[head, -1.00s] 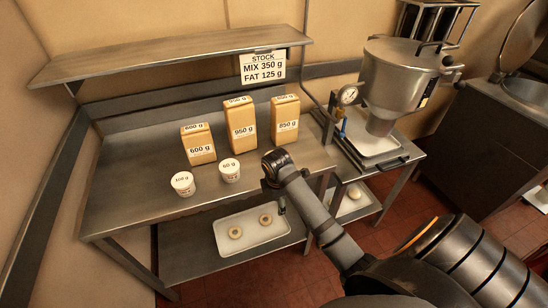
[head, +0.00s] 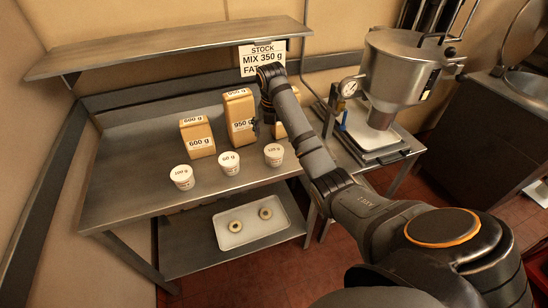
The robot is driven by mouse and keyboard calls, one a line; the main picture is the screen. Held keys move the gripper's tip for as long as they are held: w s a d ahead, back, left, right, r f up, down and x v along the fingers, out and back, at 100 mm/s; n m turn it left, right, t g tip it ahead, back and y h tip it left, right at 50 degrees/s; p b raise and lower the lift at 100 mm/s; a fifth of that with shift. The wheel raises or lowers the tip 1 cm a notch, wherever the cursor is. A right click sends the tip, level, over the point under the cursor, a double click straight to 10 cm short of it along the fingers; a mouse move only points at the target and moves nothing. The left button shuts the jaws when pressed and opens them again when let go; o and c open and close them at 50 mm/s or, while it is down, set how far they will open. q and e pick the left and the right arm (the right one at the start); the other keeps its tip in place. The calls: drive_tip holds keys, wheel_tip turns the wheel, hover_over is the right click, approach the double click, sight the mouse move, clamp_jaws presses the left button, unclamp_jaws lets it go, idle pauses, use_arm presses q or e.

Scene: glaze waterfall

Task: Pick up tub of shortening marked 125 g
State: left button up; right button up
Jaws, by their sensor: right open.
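Three small white tubs stand in a row on the steel table. The right one (head: 274,155) has a small label that looks like 125 g, though the print is hard to read. The middle tub (head: 229,163) reads 60 g and the left tub (head: 182,178) reads 100 g. My right gripper (head: 256,130) is open and small in the picture. It hangs from the wrist above and behind the right tub, in front of the flour-coloured bags, apart from the tub. My left gripper is out of view.
Bags marked 600 g (head: 197,137) and 950 g (head: 239,118) stand behind the tubs; a third bag (head: 281,124) is mostly hidden by my arm. A steel hopper machine (head: 390,75) stands right.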

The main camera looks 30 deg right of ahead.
sight(274, 150)
drive_tip(key=f+b, duration=0.1)
drive_tip(key=f, duration=0.1)
drive_tip(key=f+b, duration=0.4)
drive_tip(key=shift+w+d, duration=0.25)
drive_tip(key=shift+w, duration=0.15)
drive_tip(key=shift+w+d+f, duration=0.1)
drive_tip(key=shift+f, duration=0.2)
drive_tip(key=shift+w+d+f+p, duration=0.1)
drive_tip(key=shift+w+f+p, duration=0.1)
drive_tip(key=shift+f, duration=0.6)
drive_tip(key=shift+w+d+f+p, duration=0.1)
drive_tip(key=shift+f+p, duration=0.1)
drive_tip(key=shift+f, duration=0.55)
drive_tip(key=shift+r, duration=0.1)
drive_tip(key=c, duration=1.3)
drive_tip(key=shift+r, duration=0.1)
